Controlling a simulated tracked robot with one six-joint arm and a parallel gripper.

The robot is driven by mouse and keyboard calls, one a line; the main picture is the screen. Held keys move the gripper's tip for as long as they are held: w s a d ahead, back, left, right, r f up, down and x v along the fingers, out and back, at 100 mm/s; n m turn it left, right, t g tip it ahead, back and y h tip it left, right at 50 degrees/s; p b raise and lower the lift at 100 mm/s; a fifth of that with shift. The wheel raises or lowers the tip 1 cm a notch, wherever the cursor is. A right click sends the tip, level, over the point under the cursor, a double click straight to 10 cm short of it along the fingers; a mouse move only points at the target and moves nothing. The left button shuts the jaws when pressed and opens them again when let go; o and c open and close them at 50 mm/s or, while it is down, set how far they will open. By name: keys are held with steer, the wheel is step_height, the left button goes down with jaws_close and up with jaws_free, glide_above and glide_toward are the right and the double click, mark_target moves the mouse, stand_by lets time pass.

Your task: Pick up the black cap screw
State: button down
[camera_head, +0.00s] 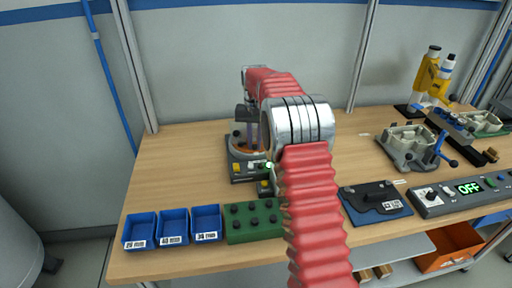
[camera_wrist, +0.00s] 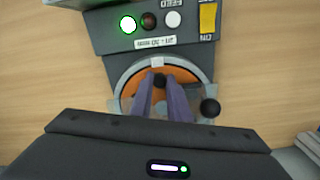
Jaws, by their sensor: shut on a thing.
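The black cap screw (camera_wrist: 160,80) shows in the wrist view as a small dark round head between my fingertips. My gripper (camera_wrist: 160,88) is shut on it, with its two purple-grey fingers on either side. Screw and fingertips are over the orange dish of a round feeder (camera_wrist: 122,88). I cannot tell whether the screw still touches the dish. In the head view my gripper (camera_head: 252,148) points down over the feeder (camera_head: 236,168), and my arm hides part of it. The screw cannot be made out there.
The feeder's panel has a lit green lamp (camera_wrist: 128,24). Blue bins (camera_head: 173,226) and a green block (camera_head: 254,222) with black round spots line the front left edge.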

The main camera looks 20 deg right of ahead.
mark_target(255, 145)
step_height(255, 145, up, 10)
stand_by(0.6)
stand_by(0.4)
